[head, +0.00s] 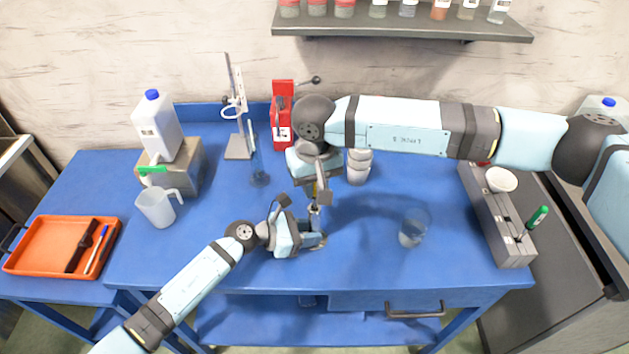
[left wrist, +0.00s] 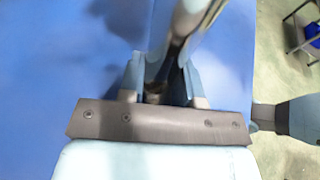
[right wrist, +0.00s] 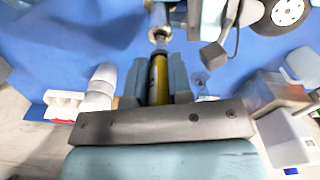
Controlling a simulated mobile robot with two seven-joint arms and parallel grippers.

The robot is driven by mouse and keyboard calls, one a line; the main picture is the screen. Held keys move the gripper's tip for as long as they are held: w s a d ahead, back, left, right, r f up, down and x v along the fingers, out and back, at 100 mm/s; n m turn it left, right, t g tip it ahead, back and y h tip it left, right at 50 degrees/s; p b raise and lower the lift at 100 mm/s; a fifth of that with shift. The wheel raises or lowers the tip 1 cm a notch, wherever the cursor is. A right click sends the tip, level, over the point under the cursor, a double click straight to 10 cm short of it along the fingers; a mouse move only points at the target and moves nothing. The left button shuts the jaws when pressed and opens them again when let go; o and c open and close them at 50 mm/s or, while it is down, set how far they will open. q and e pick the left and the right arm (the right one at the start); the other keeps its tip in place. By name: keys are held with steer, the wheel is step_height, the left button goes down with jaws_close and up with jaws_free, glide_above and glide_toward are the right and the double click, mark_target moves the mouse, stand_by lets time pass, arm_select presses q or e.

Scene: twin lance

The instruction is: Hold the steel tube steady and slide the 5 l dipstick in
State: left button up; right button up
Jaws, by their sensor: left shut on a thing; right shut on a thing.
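The steel tube (head: 314,214) stands near the front middle of the blue table. My left gripper (head: 318,240) is shut on it low down; in the left wrist view the held part is dark and mostly hidden between the fingers. My right gripper (head: 318,188) is above, shut on the yellow dipstick (right wrist: 158,82), which shows between its fingers in the right wrist view. The dipstick lines up with the bright metal end of the tube (right wrist: 159,36). The two look very close or touching; I cannot tell whether the tip is inside.
A jug (head: 156,207), a retort stand (head: 238,130) and an orange tray (head: 50,246) are on the left.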

steer(key=shift+f, duration=2)
steer(key=o, duration=0.9)
steer(key=shift+r, duration=0.1)
step_height(320, 180, up, 12)
steer(key=shift+f, duration=0.1)
arm_select(q)
steer(key=o, duration=0.8)
